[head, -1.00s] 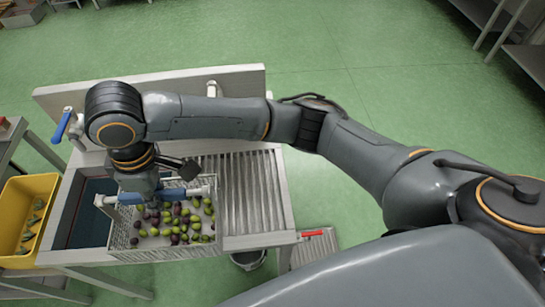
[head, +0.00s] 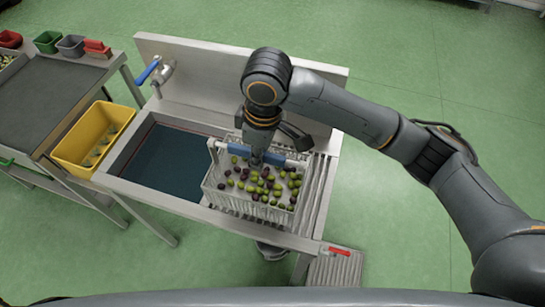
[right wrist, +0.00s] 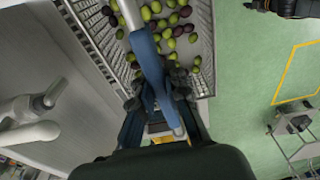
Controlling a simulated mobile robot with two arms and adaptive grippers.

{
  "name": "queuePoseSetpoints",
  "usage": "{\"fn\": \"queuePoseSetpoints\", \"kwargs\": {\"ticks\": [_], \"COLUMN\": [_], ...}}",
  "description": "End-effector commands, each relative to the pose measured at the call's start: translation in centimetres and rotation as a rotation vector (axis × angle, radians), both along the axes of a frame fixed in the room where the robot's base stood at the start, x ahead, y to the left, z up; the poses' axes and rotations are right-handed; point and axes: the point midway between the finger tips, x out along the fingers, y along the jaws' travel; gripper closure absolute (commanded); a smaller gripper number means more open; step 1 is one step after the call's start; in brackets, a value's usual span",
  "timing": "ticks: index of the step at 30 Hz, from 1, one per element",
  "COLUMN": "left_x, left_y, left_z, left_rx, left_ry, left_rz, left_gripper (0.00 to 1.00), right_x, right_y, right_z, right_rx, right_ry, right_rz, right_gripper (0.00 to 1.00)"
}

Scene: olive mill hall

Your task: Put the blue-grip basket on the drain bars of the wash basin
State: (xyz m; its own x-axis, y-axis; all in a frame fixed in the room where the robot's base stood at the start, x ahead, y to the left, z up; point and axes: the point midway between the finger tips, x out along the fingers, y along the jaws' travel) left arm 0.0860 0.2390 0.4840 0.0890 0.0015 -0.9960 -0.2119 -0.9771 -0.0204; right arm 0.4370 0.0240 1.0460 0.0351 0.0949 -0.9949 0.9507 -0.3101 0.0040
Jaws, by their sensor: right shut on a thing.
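The blue-grip basket (head: 246,207) is a pale mesh crate full of green and dark olives, with a blue grip (head: 272,158) across its top. My right gripper (head: 256,157) is shut on that grip from above. In the right wrist view the gripper (right wrist: 160,88) clasps the blue grip (right wrist: 147,55). The basket is over the drain bars (head: 319,188), at the right part of the wash basin (head: 172,201). Bars show along its right side. I cannot tell whether its bottom touches them. My left gripper is not in view.
The basin's open bowl (head: 170,158) lies left of the basket. A tap with a blue lever (head: 149,71) stands at the back left, before the raised back panel (head: 200,62). A yellow crate (head: 85,148) and a side table (head: 50,95) are further left.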

Motion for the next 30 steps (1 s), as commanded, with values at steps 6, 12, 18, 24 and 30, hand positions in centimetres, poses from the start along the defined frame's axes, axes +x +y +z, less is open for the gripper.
{"fn": "queuePoseSetpoints", "kwargs": {"ticks": [6,12,18,24,30], "left_x": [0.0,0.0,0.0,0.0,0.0], "left_y": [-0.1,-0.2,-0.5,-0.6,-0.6], "left_z": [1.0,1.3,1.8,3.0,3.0], "left_rx": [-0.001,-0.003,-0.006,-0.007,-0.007], "left_ry": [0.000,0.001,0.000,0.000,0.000], "left_rz": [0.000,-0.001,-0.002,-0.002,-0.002], "left_gripper": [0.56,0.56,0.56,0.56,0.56], "right_x": [2.4,3.5,4.3,4.2,4.2], "right_y": [-1.6,-2.2,-2.9,-2.7,-2.7], "right_z": [-3.2,-4.8,-6.1,-8.3,-8.9], "right_rx": [0.001,0.002,-0.001,0.001,0.002], "right_ry": [0.002,-0.002,0.001,0.001,-0.003], "right_rz": [-0.003,0.000,-0.001,0.001,0.003], "right_gripper": [1.00,1.00,1.00,1.00,1.00]}}
